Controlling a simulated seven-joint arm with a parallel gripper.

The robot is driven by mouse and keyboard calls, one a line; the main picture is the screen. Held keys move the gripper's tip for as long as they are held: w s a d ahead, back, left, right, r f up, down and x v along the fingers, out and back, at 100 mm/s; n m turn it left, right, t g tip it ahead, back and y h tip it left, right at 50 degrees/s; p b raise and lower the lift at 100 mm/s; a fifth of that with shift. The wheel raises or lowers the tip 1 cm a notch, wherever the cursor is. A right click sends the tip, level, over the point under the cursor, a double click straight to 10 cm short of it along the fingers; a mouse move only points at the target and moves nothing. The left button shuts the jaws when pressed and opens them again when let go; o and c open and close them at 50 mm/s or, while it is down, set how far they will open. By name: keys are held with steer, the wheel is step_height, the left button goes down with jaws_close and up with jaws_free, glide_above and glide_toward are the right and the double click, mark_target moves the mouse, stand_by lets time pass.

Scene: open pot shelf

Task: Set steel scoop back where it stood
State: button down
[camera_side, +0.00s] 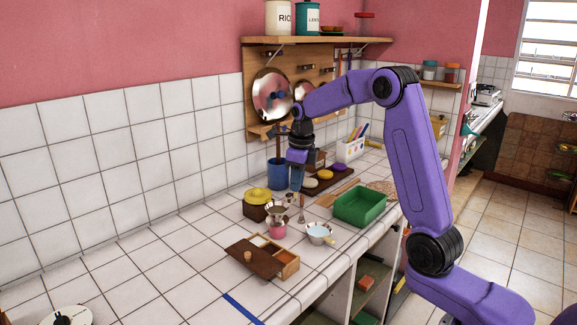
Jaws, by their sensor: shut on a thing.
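My gripper (298,189) points down over the tiled counter, in front of the blue canister (277,175). It is shut on a small, thin thing that hangs below the fingertips, which looks like the steel scoop (301,212). The scoop is small here and its upper part is hidden by the fingers. I cannot tell whether its lower end touches the counter. To its left is a pink cup (278,231) with a metal strainer or funnel on it.
A wooden box (288,269) with its lid partly off lies in front. A yellow-lidded brown pot (257,204) stands left of the gripper. A green tray (360,206) is to the right. A wall shelf (320,41) with hanging lids is behind. The left counter is mostly clear.

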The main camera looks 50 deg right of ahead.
steer(key=shift+g, duration=0.7)
steer(key=shift+s+a+f, duration=0.4)
steer(key=shift+s+f, duration=1.2)
steer(key=shift+f, duration=0.55)
steer(key=shift+s+a+f, duration=0.35)
steer(key=shift+s+f, duration=1.3)
steer(key=shift+f, duration=0.5)
steer(key=shift+s+a+f, duration=0.4)
steer(key=shift+s+f, duration=1.2)
steer(key=shift+f, duration=0.55)
steer(key=shift+f, duration=0.35)
steer(key=c, duration=1.1)
jaws_free()
steer(key=shift+o, duration=0.2)
step_height(320, 180, up, 7)
